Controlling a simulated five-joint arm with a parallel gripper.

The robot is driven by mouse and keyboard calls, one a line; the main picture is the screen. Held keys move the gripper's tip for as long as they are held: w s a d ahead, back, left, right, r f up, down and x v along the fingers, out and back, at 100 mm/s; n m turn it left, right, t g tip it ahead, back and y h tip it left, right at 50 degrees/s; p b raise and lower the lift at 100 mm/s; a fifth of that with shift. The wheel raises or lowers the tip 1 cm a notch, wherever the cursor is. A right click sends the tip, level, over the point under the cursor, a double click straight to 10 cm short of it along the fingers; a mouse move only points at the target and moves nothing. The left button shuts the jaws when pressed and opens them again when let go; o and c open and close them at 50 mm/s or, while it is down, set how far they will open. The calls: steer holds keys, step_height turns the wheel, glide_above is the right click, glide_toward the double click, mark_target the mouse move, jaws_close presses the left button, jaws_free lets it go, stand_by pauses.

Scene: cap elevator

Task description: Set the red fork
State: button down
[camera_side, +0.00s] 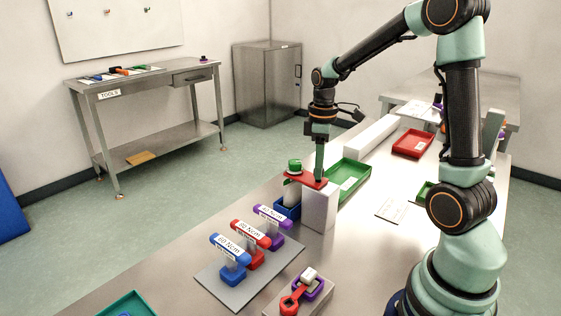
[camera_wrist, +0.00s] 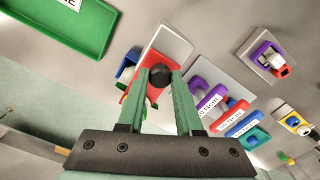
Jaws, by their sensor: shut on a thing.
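The red fork (camera_side: 306,179) is a flat red piece lying level at the top of a pale upright block (camera_side: 319,208). Its other end reaches left over a blue holder (camera_side: 288,208) with a white vessel in it, and a green cap (camera_side: 295,166) sits above that end. My gripper (camera_side: 320,180) points down at the block's top and is shut on the fork's dark round knob. In the wrist view the knob shows between my fingertips (camera_wrist: 160,77), with the red fork (camera_wrist: 137,94) partly hidden behind a finger. I cannot tell whether the fork touches the block.
Purple, red (camera_side: 250,234) and blue labelled handles stand on a grey plate (camera_side: 234,285) in front. A purple holder with a red piece (camera_side: 294,299) is nearer. A green tray (camera_side: 351,178) and a red tray (camera_side: 412,143) lie behind.

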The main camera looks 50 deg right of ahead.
steer(key=shift+s, duration=2.35)
steer(key=c, duration=0.6)
jaws_free()
steer(key=shift+o, duration=0.2)
steer(key=shift+r, duration=0.1)
step_height(320, 180, up, 12)
